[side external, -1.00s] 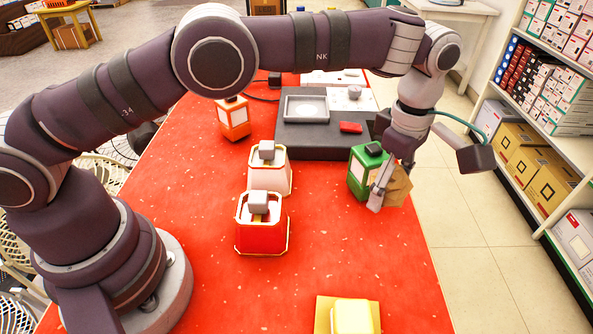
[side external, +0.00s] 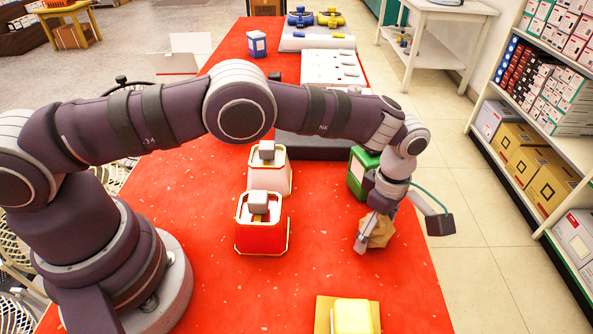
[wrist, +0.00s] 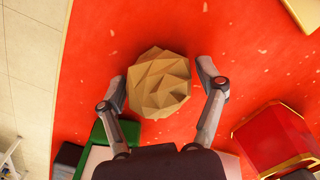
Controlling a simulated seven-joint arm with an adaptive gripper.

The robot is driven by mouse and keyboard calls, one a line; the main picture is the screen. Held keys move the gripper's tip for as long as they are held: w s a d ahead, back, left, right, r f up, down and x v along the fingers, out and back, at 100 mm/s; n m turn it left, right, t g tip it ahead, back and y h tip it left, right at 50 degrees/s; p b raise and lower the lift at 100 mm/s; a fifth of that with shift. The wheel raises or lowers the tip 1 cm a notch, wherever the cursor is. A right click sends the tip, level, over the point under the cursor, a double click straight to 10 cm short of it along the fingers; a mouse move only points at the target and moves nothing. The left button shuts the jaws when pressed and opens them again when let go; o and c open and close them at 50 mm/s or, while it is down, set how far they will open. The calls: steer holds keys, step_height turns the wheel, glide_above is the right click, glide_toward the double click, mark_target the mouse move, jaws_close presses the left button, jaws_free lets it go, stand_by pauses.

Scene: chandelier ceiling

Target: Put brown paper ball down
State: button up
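The brown paper ball (side external: 379,231), crumpled and faceted, is between the fingers of my gripper (side external: 369,238), low over the right side of the red table (side external: 320,240). In the wrist view the ball (wrist: 160,82) fills the space between the two fingertips of my gripper (wrist: 160,85). The left finger meets its edge, and a thin red strip shows beside the right finger. My gripper appears shut on the ball. I cannot tell whether the ball touches the table. Its far side is hidden.
A green box (side external: 358,173) stands just behind my gripper. A red-and-gold box (side external: 262,233) and a white-and-gold box (side external: 270,178) stand to the left. A yellow block (side external: 352,316) is at the front. The table between them is clear; its right edge is close.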

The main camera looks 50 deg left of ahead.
mark_target(380, 218)
steer(key=shift+o, duration=0.4)
step_height(380, 218, up, 12)
steer(key=shift+r, duration=0.15)
steer(key=s+a+r+m+t, duration=0.2)
steer(key=a+r+m, duration=0.4)
steer(key=a+r, duration=0.25)
steer(key=s+a+m+t, duration=0.3)
steer(key=s+a+m, duration=0.6)
steer(key=s+m, duration=0.3)
steer(key=shift+s+a+t, duration=0.15)
steer(key=shift+s+t, duration=0.15)
steer(key=shift+s, duration=0.65)
